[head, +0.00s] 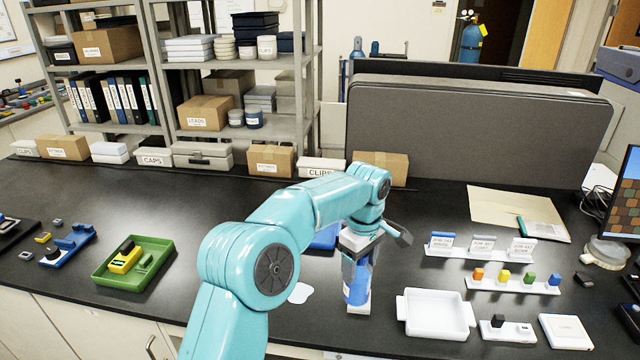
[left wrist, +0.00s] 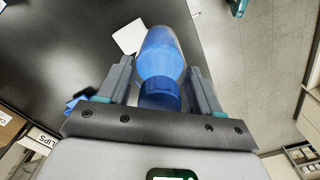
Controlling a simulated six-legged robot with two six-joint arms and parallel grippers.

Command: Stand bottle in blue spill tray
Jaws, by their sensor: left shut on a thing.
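The bottle (head: 357,291) is clear with blue contents and a blue cap, and it is roughly upright. My left gripper (head: 358,268) is shut on it from above, around its upper part. In the left wrist view the bottle (left wrist: 161,50) sits between the two fingers, cap towards the palm. I cannot tell whether its base touches the bench. The blue spill tray (head: 325,237) lies behind and left of the bottle, mostly hidden by my left arm. My right gripper is not in view.
A pale flat patch (head: 299,293) lies on the bench left of the bottle. A white tray (head: 436,314) stands to its right, near racks of coloured pieces (head: 512,284). A green tray (head: 135,262) is further left. Boxes (head: 271,160) and a grey panel (head: 470,130) line the back.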

